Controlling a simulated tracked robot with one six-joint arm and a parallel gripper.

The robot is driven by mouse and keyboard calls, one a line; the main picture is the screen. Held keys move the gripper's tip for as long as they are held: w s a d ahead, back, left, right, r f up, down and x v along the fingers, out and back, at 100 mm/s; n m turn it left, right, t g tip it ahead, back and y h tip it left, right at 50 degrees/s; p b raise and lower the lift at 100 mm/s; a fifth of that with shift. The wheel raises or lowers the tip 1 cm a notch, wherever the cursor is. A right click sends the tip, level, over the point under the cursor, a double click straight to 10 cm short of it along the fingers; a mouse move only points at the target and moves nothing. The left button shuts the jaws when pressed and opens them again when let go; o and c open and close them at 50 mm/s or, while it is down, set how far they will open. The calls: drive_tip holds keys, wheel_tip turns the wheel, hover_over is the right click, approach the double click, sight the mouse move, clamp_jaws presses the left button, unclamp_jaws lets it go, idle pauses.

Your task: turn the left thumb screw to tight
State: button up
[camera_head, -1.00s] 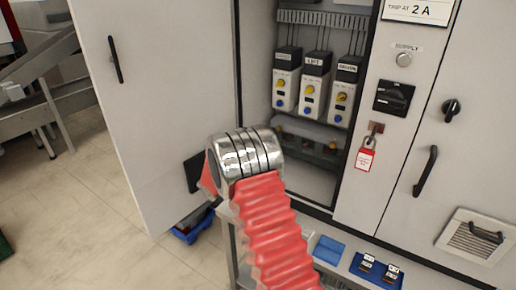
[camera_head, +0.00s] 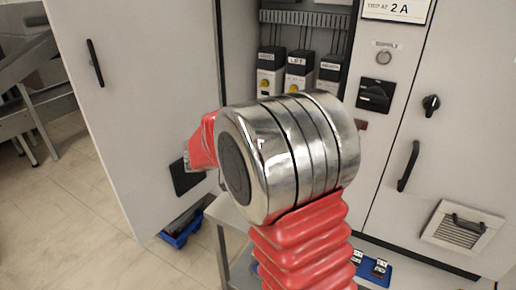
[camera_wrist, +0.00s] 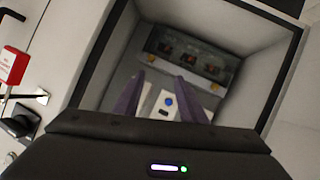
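In the wrist view, a dark cover plate (camera_wrist: 185,52) with several small windows crosses the cabinet's inside. Small orange spots show near its two lower corners; they look like thumb screws, but I cannot make out their setting. My gripper (camera_wrist: 160,78) has two purple fingers spread apart with nothing between them. They point into the cabinet, short of the plate. A pale module with a blue button (camera_wrist: 168,100) shows behind the gap. In the head view my arm hides the plate and the fingers.
In the head view, several drive modules (camera_head: 298,82) stand in the open cabinet. The open door (camera_head: 140,100) is left. A black switch (camera_head: 375,95) is on the right panel. A red tag (camera_wrist: 12,68) and padlock hasp show beside the opening in the wrist view. A blue bin (camera_head: 182,228) is below.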

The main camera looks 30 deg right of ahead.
drive_tip(key=s+a+n+t+y, duration=0.1)
drive_tip(key=s+a+n+y, duration=0.4)
drive_tip(key=s+a, duration=0.6)
drive_tip(key=s+a+r+n+t+y, duration=0.1)
drive_tip(key=s+a+n+y, duration=0.5)
drive_tip(key=s+a, duration=0.6)
drive_tip(key=s+y, duration=0.1)
drive_tip(key=s, duration=0.3)
drive_tip(key=shift+a+r+t+y, duration=0.2)
drive_tip(key=shift+a+t+y, duration=0.1)
drive_tip(key=shift+y, duration=0.1)
drive_tip(key=shift+c, duration=0.9)
